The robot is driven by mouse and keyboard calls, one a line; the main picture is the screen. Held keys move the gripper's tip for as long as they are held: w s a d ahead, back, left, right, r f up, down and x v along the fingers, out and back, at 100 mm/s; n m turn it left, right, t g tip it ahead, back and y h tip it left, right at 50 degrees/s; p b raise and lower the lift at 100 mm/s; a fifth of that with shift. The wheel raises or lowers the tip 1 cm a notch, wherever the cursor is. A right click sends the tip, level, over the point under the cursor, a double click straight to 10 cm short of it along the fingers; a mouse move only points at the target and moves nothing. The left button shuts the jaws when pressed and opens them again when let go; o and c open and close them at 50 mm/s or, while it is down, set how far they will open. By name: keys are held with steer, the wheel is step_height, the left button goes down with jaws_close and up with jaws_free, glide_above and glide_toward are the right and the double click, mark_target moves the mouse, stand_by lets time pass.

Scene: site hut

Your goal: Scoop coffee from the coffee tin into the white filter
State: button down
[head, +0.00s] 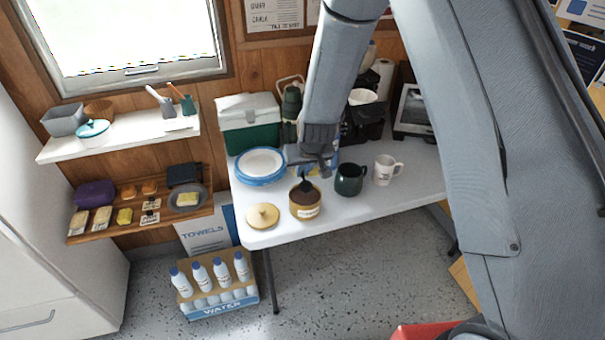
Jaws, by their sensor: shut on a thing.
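The mustard-coloured coffee tin (305,211) stands open near the front edge of the white table, with dark coffee showing inside. My gripper (311,170) is right above the tin, pointing down, and is shut on a small dark scoop (305,184). The scoop's lower part is at the coffee, and how deep it sits cannot be made out. The white filter (362,97) sits in a black coffee maker (367,122) behind my arm, which hides part of it. A round pale lid (263,216) lies on the table left of the tin.
The jug stands close to the right of the tin. Water bottles (212,275) stand on the floor.

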mark_target(305, 184)
steer(key=shift+s+f+t+b, duration=0.1)
steer(key=shift+f+t+b, duration=0.25)
steer(key=shift+b, duration=1.4)
steer(key=f+b, duration=0.1)
steer(key=s+f+b, duration=0.1)
steer(key=f+b, duration=0.1)
steer(key=shift+d+f, duration=0.15)
steer(key=shift+f, duration=0.15)
steer(key=shift+f+b, duration=0.35)
steer(key=shift+f, duration=0.15)
